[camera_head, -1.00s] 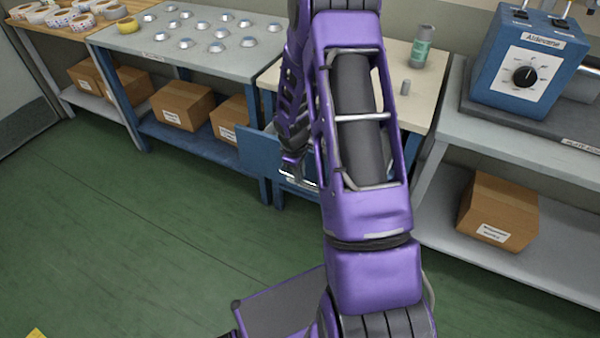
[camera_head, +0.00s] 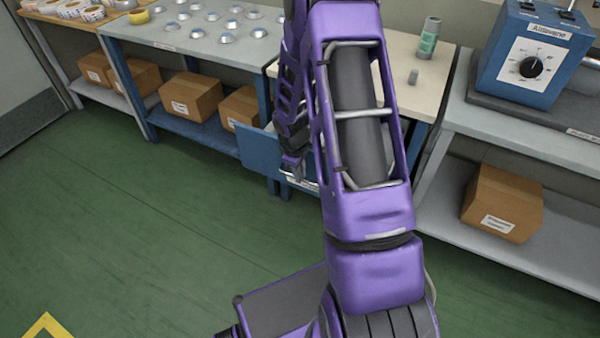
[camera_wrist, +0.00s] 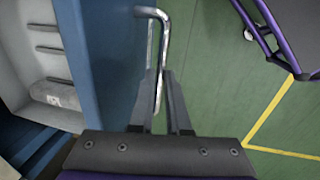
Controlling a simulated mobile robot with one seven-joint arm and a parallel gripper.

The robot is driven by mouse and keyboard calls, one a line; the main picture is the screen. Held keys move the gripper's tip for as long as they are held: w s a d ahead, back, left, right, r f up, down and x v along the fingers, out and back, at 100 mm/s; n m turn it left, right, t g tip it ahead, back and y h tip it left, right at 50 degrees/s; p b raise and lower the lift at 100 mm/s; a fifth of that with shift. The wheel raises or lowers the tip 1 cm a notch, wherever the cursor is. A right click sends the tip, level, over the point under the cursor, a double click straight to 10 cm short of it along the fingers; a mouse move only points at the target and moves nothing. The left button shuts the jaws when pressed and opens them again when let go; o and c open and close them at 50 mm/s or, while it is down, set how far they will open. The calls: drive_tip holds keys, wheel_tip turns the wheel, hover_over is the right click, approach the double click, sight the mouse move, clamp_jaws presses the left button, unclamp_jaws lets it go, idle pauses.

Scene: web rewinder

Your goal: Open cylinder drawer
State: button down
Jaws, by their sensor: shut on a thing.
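The blue drawer front (camera_head: 257,150) stands out from under the cream-topped table (camera_head: 432,75) in the head view, partly hidden by my arm. In the wrist view the blue front (camera_wrist: 105,60) stands on edge with a bent metal bar handle (camera_wrist: 163,40). My gripper (camera_wrist: 160,82) is shut on the handle, one finger on each side of the bar.
A grey bench (camera_head: 165,32) with several small domed parts is at left, cardboard boxes (camera_head: 192,97) below it. A blue dial unit (camera_head: 530,55) stands on the right bench, above another box (camera_head: 502,205). A green-labelled bottle (camera_head: 429,38) is on the cream table. Green floor (camera_head: 130,220) is clear.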

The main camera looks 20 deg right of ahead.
drive_tip(key=c, duration=0.9)
unclamp_jaws()
drive_tip(key=r+p, duration=0.1)
drive_tip(key=r, duration=0.4)
drive_tip(key=s+a+r+p, duration=0.1)
drive_tip(key=r, duration=0.5)
drive_tip(key=s+a+r+p, duration=0.1)
drive_tip(key=r, duration=0.5)
drive_tip(key=shift+a+r+p, duration=0.1)
drive_tip(key=shift+a+p, duration=0.15)
drive_tip(key=shift+p, duration=0.1)
